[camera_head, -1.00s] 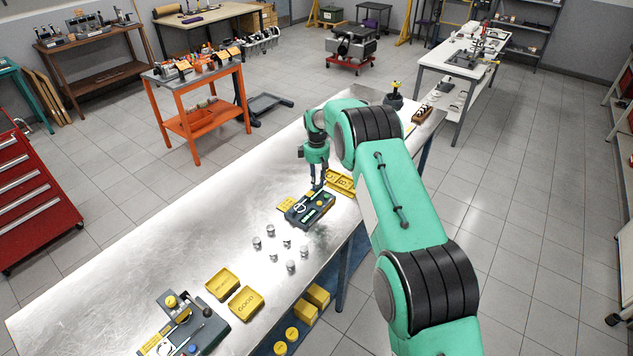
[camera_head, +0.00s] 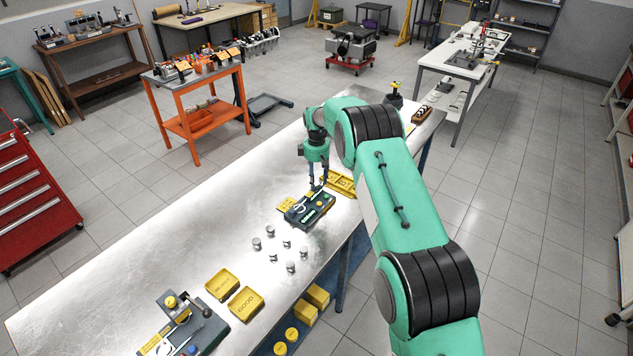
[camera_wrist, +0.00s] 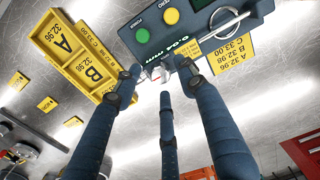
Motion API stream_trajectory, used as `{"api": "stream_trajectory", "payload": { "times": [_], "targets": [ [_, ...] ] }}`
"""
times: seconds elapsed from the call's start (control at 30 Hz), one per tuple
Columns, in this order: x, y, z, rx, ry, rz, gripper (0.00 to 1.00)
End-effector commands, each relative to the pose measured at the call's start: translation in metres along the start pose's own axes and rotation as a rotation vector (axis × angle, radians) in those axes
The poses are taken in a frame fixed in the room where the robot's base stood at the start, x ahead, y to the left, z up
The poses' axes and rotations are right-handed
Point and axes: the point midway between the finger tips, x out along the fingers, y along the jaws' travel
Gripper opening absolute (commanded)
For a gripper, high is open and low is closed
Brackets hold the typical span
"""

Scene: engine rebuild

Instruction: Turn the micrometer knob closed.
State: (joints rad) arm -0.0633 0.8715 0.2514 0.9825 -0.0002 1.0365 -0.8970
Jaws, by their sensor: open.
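The micrometer station (camera_head: 322,212) is a dark block on the steel bench in the head view. In the wrist view the station (camera_wrist: 190,20) shows a green button, a yellow button, a display that seems to read 0.04 mm, and the silver micrometer bow (camera_wrist: 236,17). My gripper (camera_head: 318,187) points down at the far side of the station. In the wrist view my gripper (camera_wrist: 160,82) has its three fingers spread.
A yellow tray (camera_wrist: 62,40) marked A and B lies beside the station, with a yellow label plate (camera_wrist: 232,52) on the other side. Several small metal cylinders (camera_head: 273,257) stand on the bench nearer the camera. Two yellow trays (camera_head: 245,303) lie further forward. The bench's left side is clear.

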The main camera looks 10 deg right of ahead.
Motion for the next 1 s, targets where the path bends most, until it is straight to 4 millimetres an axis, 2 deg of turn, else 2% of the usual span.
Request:
{"api": "stream_trajectory", "payload": {
  "times": [0.6, 0.8, 1.0],
  "targets": [
    [-0.090, 0.000, 0.000, 0.000, 0.000, 0.000, 0.41],
    [-0.106, 0.000, 0.000, 0.000, -0.001, 0.000, 0.41],
    [-0.109, 0.000, 0.000, 0.000, -0.001, -0.001, 0.41]
  ]
}}
